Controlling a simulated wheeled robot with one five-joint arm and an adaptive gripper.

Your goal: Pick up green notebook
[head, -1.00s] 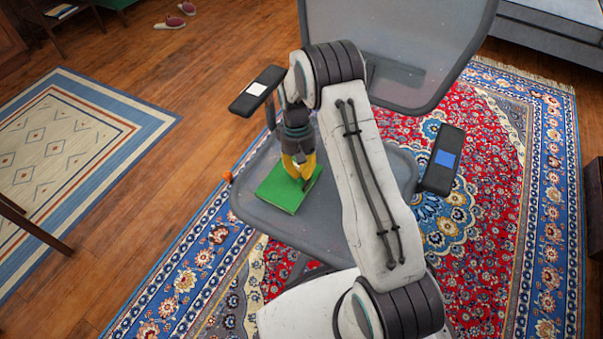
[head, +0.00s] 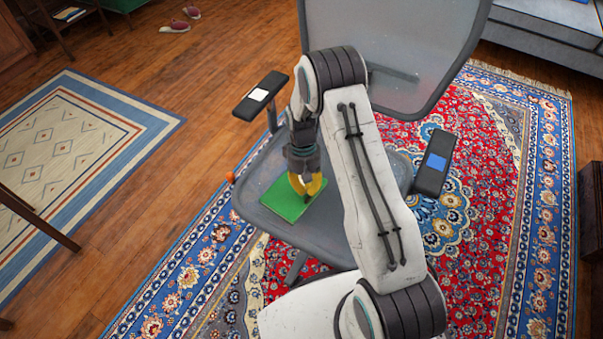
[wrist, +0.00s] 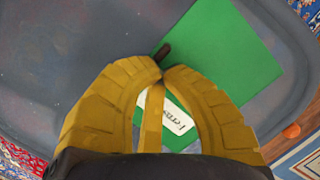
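The green notebook (head: 282,204) lies flat on the grey seat of the office chair (head: 262,180). It also shows in the wrist view (wrist: 235,50), with a white label (wrist: 178,118) partly seen between my fingers. My gripper (head: 307,195) has yellow fingers and points down at the notebook, over its right part in the head view. In the wrist view, the fingertips (wrist: 161,70) come together over the notebook's edge region. A small dark brown piece shows just past the tips. I cannot tell whether the tips touch the notebook. My fingers hide part of it.
The chair has a left armrest with a white patch (head: 262,94), a right armrest with a blue patch (head: 436,163) and a tall backrest. A small orange object (head: 230,178) is at the seat's left edge. A patterned red and blue rug (head: 490,210) lies beneath.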

